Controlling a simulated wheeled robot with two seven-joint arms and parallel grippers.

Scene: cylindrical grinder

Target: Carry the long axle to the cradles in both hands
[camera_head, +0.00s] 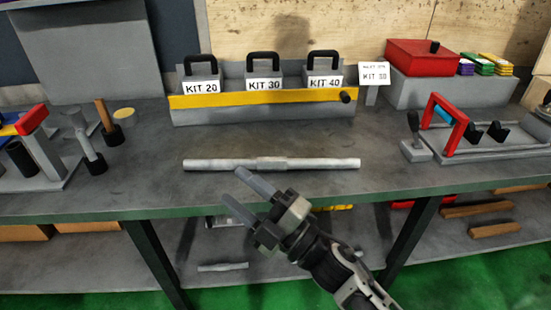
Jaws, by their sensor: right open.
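The long axle (300,163) is a pale grey stepped rod with a thicker middle. It lies left to right on the bench (135,180), near its front edge. My right gripper (236,185) is open and empty. Its two fingers point up and left, in front of the axle's left half, and appear apart from it. My left gripper is not in view. Two black notched blocks, which look like the cradles (497,131), stand on a grey fixture at the right.
A yellow-fronted rack (262,98) with KIT 20, KIT 30 and KIT 40 blocks stands behind the axle. A red frame (444,122) rises from the right fixture. Upright tools (90,145) stand at the left. The lower shelf holds a short rod (222,266) and wooden bars.

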